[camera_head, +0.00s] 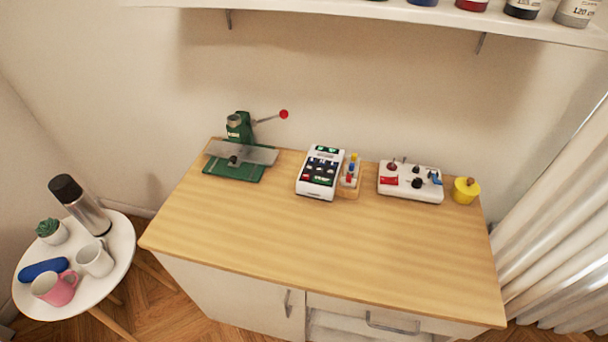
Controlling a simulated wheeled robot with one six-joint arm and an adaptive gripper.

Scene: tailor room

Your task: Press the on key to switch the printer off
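A small white device with a dark face and several coloured keys (320,173) stands on the wooden worktop, near the middle of its back part. It looks like the printer, but its key labels are too small to read, so I cannot tell which key is the on key. A white control box (410,182) with red, black and blue knobs or switches stands to its right, apart from it. My gripper is not in view.
A green press (237,150) with a red-knobbed lever stands at the worktop's back left. A small holder with coloured pieces (350,176) sits right beside the white device. A yellow pot (466,190) is at the right. The worktop's front (310,240) is clear. A shelf (380,15) hangs above.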

